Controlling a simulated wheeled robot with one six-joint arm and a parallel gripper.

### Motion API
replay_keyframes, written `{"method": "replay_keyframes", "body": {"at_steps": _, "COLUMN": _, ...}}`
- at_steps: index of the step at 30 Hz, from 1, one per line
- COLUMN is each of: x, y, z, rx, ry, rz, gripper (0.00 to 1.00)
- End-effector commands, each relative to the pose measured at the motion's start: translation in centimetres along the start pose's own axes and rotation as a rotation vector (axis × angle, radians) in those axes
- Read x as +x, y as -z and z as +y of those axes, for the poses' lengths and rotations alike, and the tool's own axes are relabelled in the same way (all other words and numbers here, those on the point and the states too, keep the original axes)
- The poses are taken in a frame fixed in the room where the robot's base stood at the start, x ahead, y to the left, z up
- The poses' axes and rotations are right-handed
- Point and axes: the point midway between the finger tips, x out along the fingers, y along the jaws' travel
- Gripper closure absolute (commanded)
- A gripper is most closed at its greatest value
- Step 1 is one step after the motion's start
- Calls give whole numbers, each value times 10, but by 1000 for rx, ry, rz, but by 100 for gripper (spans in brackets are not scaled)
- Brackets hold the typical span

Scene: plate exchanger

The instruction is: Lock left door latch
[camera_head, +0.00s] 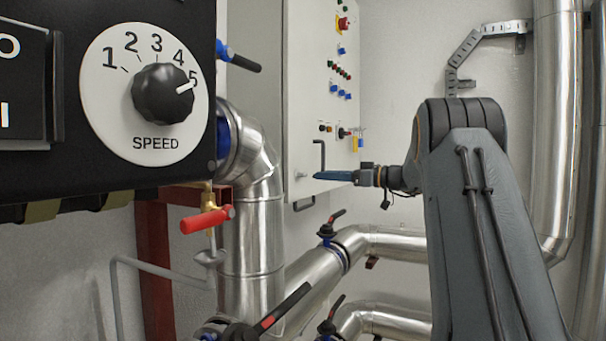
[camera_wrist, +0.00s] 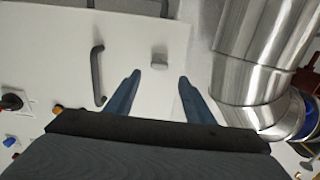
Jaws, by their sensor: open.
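A small grey latch knob (camera_wrist: 159,60) sticks out from the white cabinet door (camera_wrist: 135,35) in the wrist view. It lies just beyond my gripper (camera_wrist: 160,76), between the lines of the two blue fingers. The fingers are apart and nothing is between them. In the head view the latch knob (camera_head: 301,175) is a small pale spot on the cabinet front, just left of my gripper (camera_head: 318,176), which is seen from the side. A dark bar handle (camera_wrist: 97,75) is on the same door, left of the knob in the wrist view.
The cabinet (camera_head: 325,60) carries buttons and a red knob (camera_head: 343,23). A large silver pipe (camera_wrist: 262,50) runs close to my gripper's right in the wrist view. Pipes with black valve levers (camera_head: 285,307) lie below. A black speed panel (camera_head: 100,90) fills the head view's upper left.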

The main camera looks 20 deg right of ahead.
Motion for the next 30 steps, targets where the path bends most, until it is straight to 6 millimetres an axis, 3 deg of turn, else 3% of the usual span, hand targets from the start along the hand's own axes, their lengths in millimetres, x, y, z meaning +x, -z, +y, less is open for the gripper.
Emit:
{"method": "replay_keyframes", "body": {"at_steps": 5, "x": 12, "y": 3, "z": 2, "rx": -1, "ry": -4, "rz": 2, "gripper": 52}}
{"method": "replay_keyframes", "body": {"at_steps": 18, "x": 68, "y": 2, "z": 3, "rx": -1, "ry": -7, "rz": 2, "gripper": 52}}
{"method": "replay_keyframes", "body": {"at_steps": 28, "x": 74, "y": 1, "z": 3, "rx": -1, "ry": -6, "rz": 1, "gripper": 52}}
{"method": "replay_keyframes", "body": {"at_steps": 30, "x": 74, "y": 1, "z": 2, "rx": -1, "ry": -6, "rz": 1, "gripper": 60}}
